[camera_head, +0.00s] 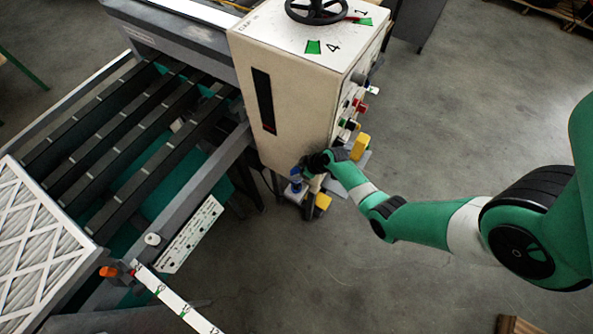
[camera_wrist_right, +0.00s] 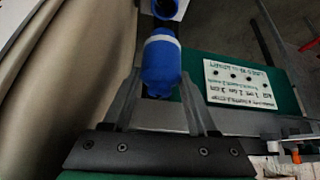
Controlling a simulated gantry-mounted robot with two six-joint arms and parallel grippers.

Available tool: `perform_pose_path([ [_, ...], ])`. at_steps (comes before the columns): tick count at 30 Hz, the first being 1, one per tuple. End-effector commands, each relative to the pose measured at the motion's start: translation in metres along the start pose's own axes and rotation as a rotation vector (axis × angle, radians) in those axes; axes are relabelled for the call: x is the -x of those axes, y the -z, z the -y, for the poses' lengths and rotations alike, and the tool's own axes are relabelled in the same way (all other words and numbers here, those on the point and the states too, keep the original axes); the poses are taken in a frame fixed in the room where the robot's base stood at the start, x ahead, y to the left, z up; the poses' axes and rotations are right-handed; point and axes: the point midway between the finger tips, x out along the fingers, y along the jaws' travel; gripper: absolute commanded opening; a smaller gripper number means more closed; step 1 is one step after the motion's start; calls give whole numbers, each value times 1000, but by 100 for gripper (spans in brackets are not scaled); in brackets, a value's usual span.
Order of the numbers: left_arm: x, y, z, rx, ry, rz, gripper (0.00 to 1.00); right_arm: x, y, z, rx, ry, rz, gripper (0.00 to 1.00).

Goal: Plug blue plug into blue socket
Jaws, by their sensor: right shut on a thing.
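My right gripper (camera_head: 306,170) is low at the front corner of the cream machine cabinet. In the right wrist view its two fingers (camera_wrist_right: 160,85) are shut on the blue plug (camera_wrist_right: 161,65), a rounded blue body with a pale band. Just past the plug's far end is another blue part with a dark opening, which looks like the blue socket (camera_wrist_right: 167,8); it is cut off by the top edge. I cannot tell whether plug and socket touch. In the head view blue parts show beside the gripper, too small to tell apart. My left gripper is not in view.
The cream cabinet (camera_head: 285,95) stands right beside the gripper, with coloured knobs on its side. A roller conveyor (camera_head: 120,125) and a white filter (camera_head: 35,245) are at left. A white label plate (camera_head: 192,235) is below the conveyor rail. Open floor (camera_head: 440,130) lies to the right.

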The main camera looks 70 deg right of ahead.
Motion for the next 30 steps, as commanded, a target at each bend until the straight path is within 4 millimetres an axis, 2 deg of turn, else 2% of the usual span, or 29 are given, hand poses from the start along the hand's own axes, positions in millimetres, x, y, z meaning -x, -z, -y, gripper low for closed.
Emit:
perform_pose_path([
  [1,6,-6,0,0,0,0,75,-7,-4,0,0,0,0,0],
  [12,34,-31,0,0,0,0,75,-40,-25,0,0,0,-1,0],
  [30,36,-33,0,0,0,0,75,-42,-27,0,0,0,-1,0],
])
